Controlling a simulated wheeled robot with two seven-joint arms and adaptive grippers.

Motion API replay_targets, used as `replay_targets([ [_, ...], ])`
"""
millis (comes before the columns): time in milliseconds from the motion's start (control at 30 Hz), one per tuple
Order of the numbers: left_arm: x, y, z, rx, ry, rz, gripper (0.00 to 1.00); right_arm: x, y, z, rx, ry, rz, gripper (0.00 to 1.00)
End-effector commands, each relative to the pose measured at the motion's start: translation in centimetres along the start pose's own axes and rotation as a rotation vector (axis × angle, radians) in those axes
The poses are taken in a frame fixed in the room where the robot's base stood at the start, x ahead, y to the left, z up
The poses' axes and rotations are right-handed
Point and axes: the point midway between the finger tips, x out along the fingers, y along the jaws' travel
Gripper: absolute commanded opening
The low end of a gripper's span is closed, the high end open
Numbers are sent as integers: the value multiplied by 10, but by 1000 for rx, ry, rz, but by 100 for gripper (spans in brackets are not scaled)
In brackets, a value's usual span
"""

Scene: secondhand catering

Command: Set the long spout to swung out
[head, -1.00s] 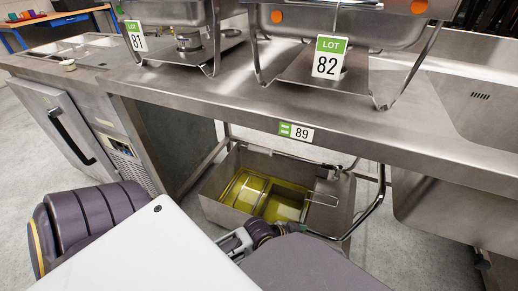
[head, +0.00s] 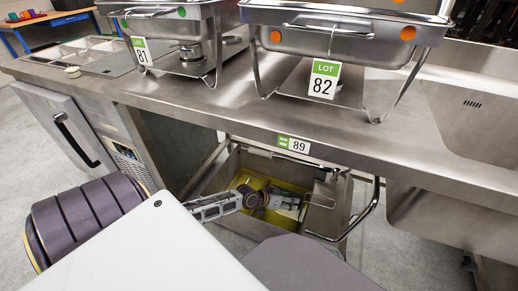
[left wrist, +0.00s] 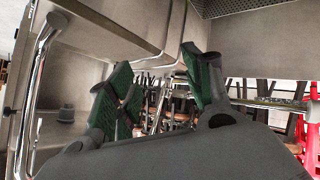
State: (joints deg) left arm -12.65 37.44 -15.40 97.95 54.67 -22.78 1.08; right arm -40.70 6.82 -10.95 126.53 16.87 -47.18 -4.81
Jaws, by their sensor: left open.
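A long bent chrome tube (head: 374,203), which looks like the long spout, curves down beside the right wall of a steel tub (head: 352,196) under the counter. Its lower end points left, near the tub's front right corner. My left gripper (head: 290,205) is over the tub's yellowish interior, left of the tube and apart from it. In the left wrist view my left gripper (left wrist: 152,92) is open, its green pads wide apart with nothing held. A chrome tube (left wrist: 38,85) stands at the left there, outside the pads. My right gripper is not in view.
Lot card 89 (head: 293,144) is on the counter edge (head: 225,122) above the tub. Two chafing dishes stand on the counter. A sink basin (head: 440,215) hangs to the right. In the left wrist view, several chair legs show far behind the pads.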

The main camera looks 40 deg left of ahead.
Motion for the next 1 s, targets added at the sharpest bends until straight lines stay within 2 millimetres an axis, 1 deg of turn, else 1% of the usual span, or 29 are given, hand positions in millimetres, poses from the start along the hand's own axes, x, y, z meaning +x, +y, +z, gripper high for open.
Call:
replay_targets([
  [33,0,-12,-3,-48,21,-8,50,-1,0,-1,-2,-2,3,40],
  [267,-5,-61,-12,-310,150,-39,50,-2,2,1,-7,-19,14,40],
  [400,-10,-92,-18,-476,245,-62,50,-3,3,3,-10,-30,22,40],
  [567,-19,-124,-25,-664,367,-86,50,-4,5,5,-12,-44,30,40],
  [800,-40,-172,-37,-925,572,-117,50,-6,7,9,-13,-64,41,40],
  [900,-51,-189,-42,-1023,663,-122,50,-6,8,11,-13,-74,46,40],
  [1000,-63,-202,-50,-1115,759,-115,50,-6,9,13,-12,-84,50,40],
])
